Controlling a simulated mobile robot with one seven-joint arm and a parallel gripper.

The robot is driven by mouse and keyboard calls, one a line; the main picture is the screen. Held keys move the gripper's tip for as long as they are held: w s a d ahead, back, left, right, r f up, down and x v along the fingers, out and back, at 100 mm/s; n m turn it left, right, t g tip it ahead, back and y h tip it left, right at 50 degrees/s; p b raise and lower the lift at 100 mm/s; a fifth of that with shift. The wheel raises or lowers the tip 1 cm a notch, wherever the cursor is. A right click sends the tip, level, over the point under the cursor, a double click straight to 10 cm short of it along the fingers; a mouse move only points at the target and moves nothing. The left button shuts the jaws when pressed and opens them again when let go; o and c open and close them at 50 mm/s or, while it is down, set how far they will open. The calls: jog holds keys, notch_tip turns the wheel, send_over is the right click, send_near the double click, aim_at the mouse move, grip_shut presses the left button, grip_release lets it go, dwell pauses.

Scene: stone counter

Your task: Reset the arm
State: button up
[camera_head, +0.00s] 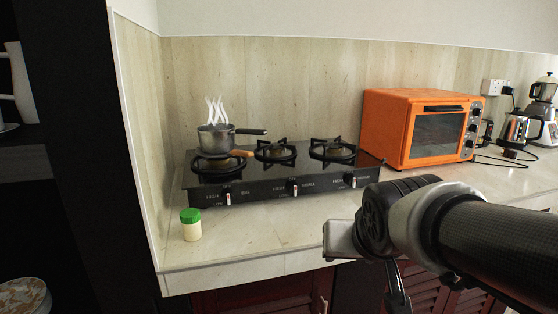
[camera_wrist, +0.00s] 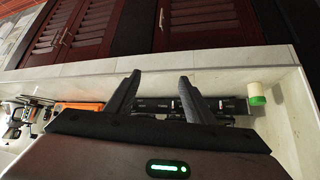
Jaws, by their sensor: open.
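My arm reaches in from the right of the head view, and its wrist is in front of the counter's front edge. My gripper (camera_wrist: 158,77) shows in the wrist view with its two dark fingers spread apart. It is open, and nothing is between the fingers. The stone counter (camera_head: 290,235) lies behind the wrist in the head view. In the wrist view the scene appears turned over, with the counter edge (camera_wrist: 80,70) beyond the fingers. The fingertips are hard to make out in the head view.
A black gas stove (camera_head: 260,192) carries a steaming pot (camera_head: 215,140). A green-lidded jar (camera_head: 191,228) stands at the counter's front left. An orange oven (camera_head: 395,128), a kettle (camera_head: 515,128) and a blender (camera_head: 543,100) stand right. Red cabinet doors (camera_wrist: 95,25) are below the counter.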

jog(key=s+d+f+g, duration=0.1)
jog(key=s+g, duration=0.2)
jog(key=s, duration=1)
notch_tip(320, 180, up, 25)
jog(key=p, duration=2.5)
jog(key=shift+w+r+n+p, duration=0.2)
jog(key=shift+w+n+p, duration=0.1)
jog(key=shift+n+p, duration=0.1)
